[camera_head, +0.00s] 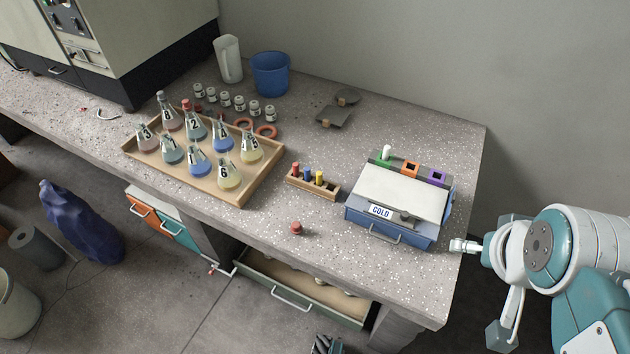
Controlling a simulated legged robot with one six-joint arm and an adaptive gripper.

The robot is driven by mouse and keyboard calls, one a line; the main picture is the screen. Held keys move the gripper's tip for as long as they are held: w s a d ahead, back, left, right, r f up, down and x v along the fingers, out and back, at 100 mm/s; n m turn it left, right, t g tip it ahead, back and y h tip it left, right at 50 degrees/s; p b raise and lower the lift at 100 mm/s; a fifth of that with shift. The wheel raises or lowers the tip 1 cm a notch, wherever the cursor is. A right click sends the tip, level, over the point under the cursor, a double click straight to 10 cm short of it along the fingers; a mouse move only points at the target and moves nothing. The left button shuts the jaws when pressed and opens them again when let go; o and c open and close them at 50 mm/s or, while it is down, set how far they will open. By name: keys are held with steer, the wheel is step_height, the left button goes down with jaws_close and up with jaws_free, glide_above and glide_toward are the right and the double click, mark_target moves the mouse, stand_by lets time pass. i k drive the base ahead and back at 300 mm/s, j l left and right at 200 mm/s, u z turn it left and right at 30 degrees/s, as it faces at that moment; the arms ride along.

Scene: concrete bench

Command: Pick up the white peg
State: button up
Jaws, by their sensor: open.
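The white peg (386,153) stands upright at the green block (383,163), at the left end of a row of coloured blocks behind the cold box. Its lower end is hidden in or behind the block. My gripper (326,344) shows only in part at the bottom edge, with its dark fingers open. It is in front of the bench, far from the peg, and I see nothing held in it.
The cold box (400,190) with a grey lid stands in front of the blocks. A small wooden rack (313,188) with coloured pegs and a tray (262,188) of flasks stand to its left. A red-topped piece (296,228) lies near the front edge. A drawer (290,295) is open below.

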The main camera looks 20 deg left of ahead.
mark_target(387, 151)
steer(key=j+z, duration=0.35)
steer(key=j, duration=1)
